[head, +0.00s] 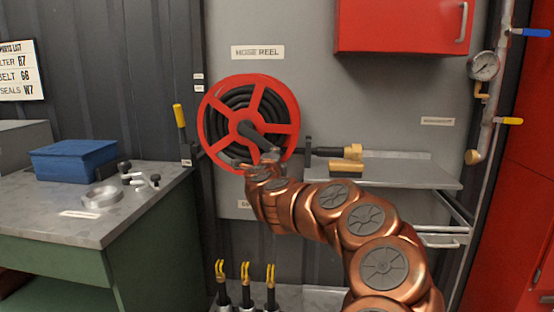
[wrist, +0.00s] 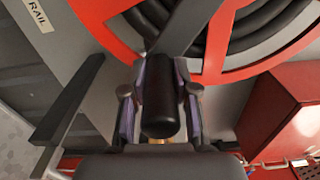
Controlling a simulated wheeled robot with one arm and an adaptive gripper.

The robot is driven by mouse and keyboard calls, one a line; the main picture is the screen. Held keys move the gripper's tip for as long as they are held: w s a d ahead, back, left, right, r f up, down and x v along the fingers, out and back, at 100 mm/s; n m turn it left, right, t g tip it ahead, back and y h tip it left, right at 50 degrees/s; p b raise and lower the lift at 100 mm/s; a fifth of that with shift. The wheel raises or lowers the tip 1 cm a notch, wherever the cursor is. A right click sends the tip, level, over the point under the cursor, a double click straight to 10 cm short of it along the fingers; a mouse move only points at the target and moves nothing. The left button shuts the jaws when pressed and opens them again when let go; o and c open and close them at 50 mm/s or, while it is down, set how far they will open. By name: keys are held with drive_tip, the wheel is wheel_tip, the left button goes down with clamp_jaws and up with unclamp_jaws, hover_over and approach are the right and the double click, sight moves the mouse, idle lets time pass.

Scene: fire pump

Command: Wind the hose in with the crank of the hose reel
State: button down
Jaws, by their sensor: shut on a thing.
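The red hose reel (head: 289,107) is on the grey wall panel, with black hose (head: 238,100) coiled behind its spokes. Its dark crank arm (head: 254,134) points from the hub down and to the right. My gripper (head: 270,161) is at the lower right of the reel, at the crank's outer end. In the wrist view, the black crank handle (wrist: 160,118) sits between the two fingers of my gripper (wrist: 160,92), which is shut on it. The reel's red rim (wrist: 104,20) and hose coils (wrist: 262,25) show behind. In the head view my gripper and wrist hide the handle.
A black hose end with a brass nozzle (head: 353,152) lies above a metal shelf (head: 405,172) right of the reel. A yellow-handled lever (head: 180,117) stands to the left. A workbench (head: 150,200) with a blue box (head: 75,160) is further left. A red cabinet (head: 400,25) hangs upper right.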

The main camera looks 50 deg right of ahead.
drive_tip(key=shift+w+a+f, duration=0.2)
drive_tip(key=shift+w+f, duration=0.05)
drive_tip(key=shift+f, duration=0.15)
drive_tip(key=c, duration=0.9)
unclamp_jaws()
drive_tip(key=shift+r, duration=0.1)
drive_tip(key=shift+s, duration=0.1)
drive_tip(key=shift+s+a, duration=0.35)
drive_tip(key=shift+a, duration=0.2)
drive_tip(key=v, duration=1)
drive_tip(key=shift+s+a, duration=0.2)
drive_tip(key=shift+a, duration=0.05)
